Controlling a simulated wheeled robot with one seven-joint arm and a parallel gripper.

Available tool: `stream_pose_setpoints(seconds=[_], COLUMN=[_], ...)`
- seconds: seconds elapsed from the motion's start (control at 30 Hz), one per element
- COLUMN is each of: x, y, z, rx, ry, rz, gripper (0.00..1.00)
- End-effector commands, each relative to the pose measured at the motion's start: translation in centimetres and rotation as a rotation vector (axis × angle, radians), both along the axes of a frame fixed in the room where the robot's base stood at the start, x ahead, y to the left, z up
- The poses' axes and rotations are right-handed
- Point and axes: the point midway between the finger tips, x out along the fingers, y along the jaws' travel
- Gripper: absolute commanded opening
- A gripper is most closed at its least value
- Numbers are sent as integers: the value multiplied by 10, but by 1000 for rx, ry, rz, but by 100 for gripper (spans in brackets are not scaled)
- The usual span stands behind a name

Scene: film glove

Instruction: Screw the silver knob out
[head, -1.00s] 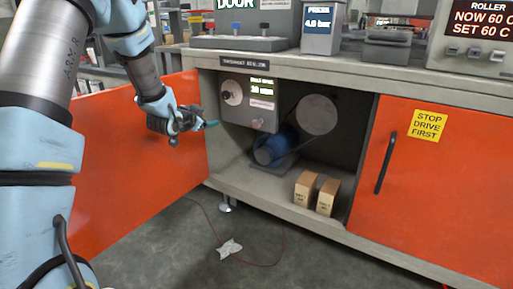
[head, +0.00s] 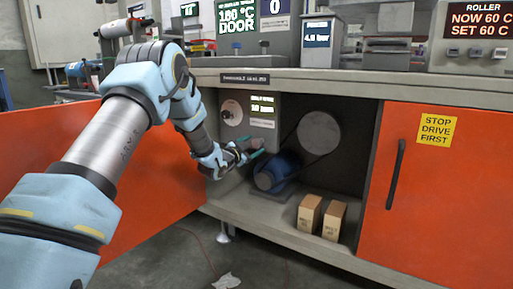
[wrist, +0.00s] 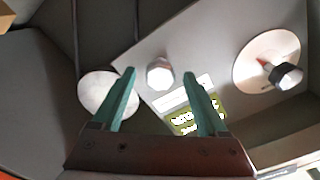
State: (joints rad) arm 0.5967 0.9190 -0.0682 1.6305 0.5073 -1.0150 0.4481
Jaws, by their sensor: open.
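The silver knob (wrist: 159,74) is a bright, faceted metal knob low on the grey control box (head: 264,133) inside the open cabinet. In the head view I cannot make it out clearly near my gripper. My gripper (head: 238,162) is open and empty, in front of the lower part of the box. In the wrist view its two teal fingers (wrist: 159,88) point at the box, and the silver knob appears between their tips. I see no contact; the remaining distance is hard to tell.
A pale round dial with a black knob (wrist: 285,75) is on the same box. A grey pulley (head: 319,132) and blue motor (head: 277,170) stand right of it. Two cardboard boxes (head: 321,218) are on the cabinet floor. The open orange door (head: 150,190) is at left.

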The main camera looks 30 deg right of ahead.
Motion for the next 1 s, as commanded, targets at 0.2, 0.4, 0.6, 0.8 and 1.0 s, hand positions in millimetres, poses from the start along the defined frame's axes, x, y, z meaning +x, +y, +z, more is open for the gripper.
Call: stream_pose_setpoints(seconds=[0.2, 0.4, 0.6, 0.8, 1.0], x=[10, 12, 12, 12, 12], y=[-19, -22, -22, -22, -22], z=[-1, 0, 0, 0, 0], rx=[0, 0, 0, 0, 0], ry=[1, 1, 1, 1, 1], rz=[0, 0, 0, 0, 0], gripper=[76, 76, 70, 47, 24])
